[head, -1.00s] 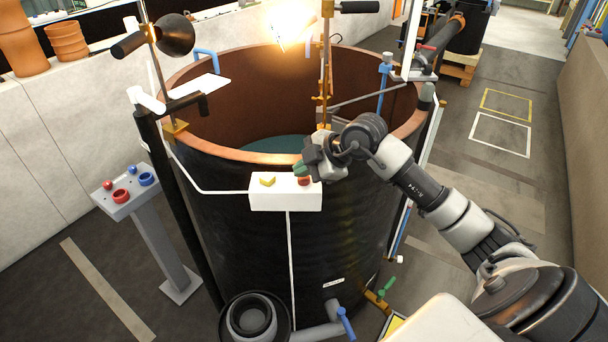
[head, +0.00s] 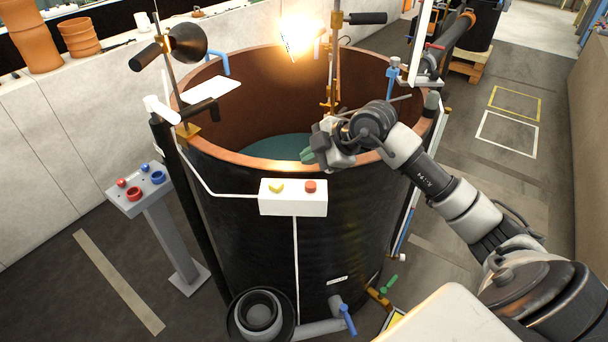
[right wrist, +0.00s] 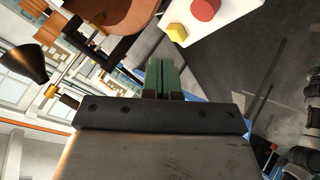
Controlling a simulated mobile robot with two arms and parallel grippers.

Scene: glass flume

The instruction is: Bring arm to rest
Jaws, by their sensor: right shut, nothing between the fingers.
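My right gripper (head: 308,156) is at the near rim of the large black tank, above and a little right of the white control box. Its green fingers also show in the right wrist view (right wrist: 163,76), pressed together with nothing between them. The white box (head: 293,204) carries a yellow knob (head: 276,187) and a red button (head: 310,187). In the right wrist view the red button (right wrist: 206,9) and yellow knob (right wrist: 177,32) lie beyond the fingertips, apart from them. My left gripper is not in view.
The tank (head: 240,235) has a copper-brown rim and dark greenish liquid inside. A grey pedestal panel (head: 142,189) with red and blue controls stands at left. A lamp (head: 188,43) and a white pipe flank the tank. Clear floor (head: 500,185) lies at right.

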